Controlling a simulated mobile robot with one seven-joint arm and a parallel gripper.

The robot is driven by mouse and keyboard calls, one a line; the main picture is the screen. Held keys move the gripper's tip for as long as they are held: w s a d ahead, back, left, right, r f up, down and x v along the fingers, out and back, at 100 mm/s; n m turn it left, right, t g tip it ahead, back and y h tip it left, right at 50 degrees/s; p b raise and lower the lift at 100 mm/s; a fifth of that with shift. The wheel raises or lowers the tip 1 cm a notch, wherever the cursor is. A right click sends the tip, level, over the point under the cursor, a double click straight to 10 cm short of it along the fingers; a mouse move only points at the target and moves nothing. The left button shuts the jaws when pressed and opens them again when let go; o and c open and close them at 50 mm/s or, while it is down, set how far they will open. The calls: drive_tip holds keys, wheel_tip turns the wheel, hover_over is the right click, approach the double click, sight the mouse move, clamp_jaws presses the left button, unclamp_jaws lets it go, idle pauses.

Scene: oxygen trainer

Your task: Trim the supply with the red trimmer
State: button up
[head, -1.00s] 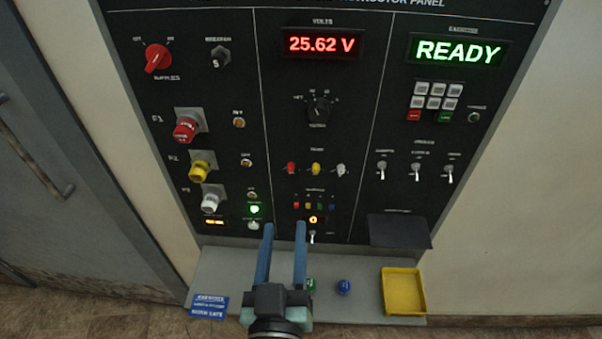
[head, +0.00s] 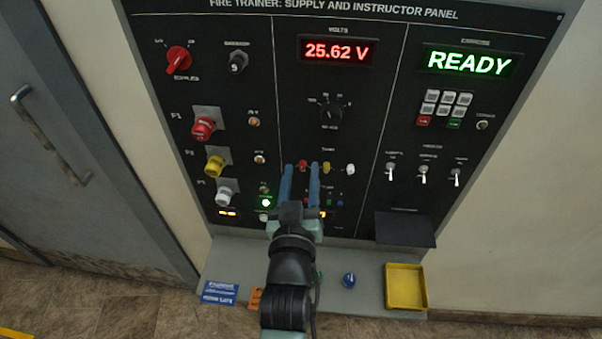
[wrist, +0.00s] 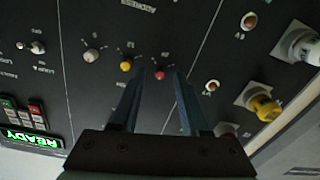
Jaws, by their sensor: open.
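The red trimmer (head: 303,164) is a small red knob at the left of a row on the panel's middle section. The yellow trimmer (head: 326,168) and white trimmer (head: 350,170) stand to its right. My gripper (head: 300,170) is open, fingers pointing at the panel. In the wrist view, the red trimmer (wrist: 160,75) shows between the two fingertips (wrist: 161,82), with the yellow one (wrist: 125,66) just outside. I cannot tell whether the fingertips reach around the red knob or stop short of it. The volts display (head: 335,50) reads 25.62 V.
The right display (head: 469,62) reads READY. A small row of coloured items below the trimmers is partly hidden by my gripper. Below the panel, a shelf (head: 330,295) holds a yellow tray (head: 405,308), a blue knob (head: 349,280) and a blue card (head: 219,292).

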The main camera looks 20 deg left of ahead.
clamp_jaws()
drive_tip(key=shift+f, duration=0.1)
idle(0.4)
drive_tip(key=m+b, duration=0.2)
drive_tip(key=shift+d+f+m, duration=0.1)
drive_tip(key=shift+m, duration=0.3)
drive_tip(key=m+b, duration=0.1)
drive_tip(key=m, duration=0.2)
drive_tip(key=shift+m, duration=0.3)
drive_tip(key=m+b, duration=0.1)
drive_tip(key=m, duration=0.2)
drive_tip(key=shift+m, duration=0.3)
drive_tip(key=shift+m+b, duration=0.7)
drive_tip(key=shift+m, duration=1.4)
